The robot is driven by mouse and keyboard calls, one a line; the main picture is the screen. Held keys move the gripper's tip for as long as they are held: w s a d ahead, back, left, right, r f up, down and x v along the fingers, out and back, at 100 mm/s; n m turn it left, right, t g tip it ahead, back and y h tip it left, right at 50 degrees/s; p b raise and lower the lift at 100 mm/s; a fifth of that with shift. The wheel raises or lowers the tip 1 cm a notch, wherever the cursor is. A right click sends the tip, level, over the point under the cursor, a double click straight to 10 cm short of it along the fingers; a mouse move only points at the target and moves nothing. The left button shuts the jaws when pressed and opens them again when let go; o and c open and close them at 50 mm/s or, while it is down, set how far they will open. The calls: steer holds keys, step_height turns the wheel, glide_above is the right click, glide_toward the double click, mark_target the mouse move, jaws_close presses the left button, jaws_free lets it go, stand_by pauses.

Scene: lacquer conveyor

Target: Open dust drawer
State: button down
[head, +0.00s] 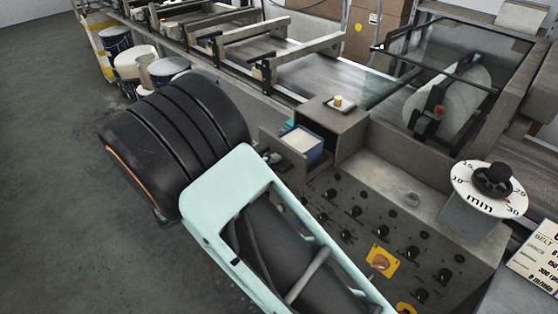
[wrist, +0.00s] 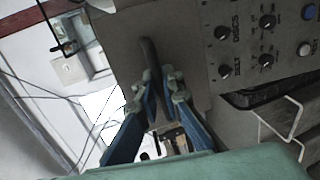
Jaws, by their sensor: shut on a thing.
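The dust drawer stands out of its grey box housing (head: 345,124) on the machine's control side in the head view. Its grey front plate (head: 283,152) faces my arm, and pale material lies inside behind it. In the wrist view, a dark curved handle (wrist: 150,58) stands on a flat grey front (wrist: 120,45). My gripper (wrist: 158,80) has its blue fingers on either side of this handle and is shut on it. In the head view my gripper is mostly hidden behind my own arm.
A sloping control panel (head: 350,215) with several knobs lies right of and below the drawer. A dial marked "min" (head: 490,190) stands further right. The conveyor (head: 310,75) runs behind. Buckets (head: 135,62) stand at back left. The floor at left is clear.

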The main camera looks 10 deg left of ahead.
steer(key=c, duration=2.3)
jaws_free()
steer(key=shift+c, duration=0.2)
steer(key=shift+a, duration=0.1)
steer(key=v, duration=1.2)
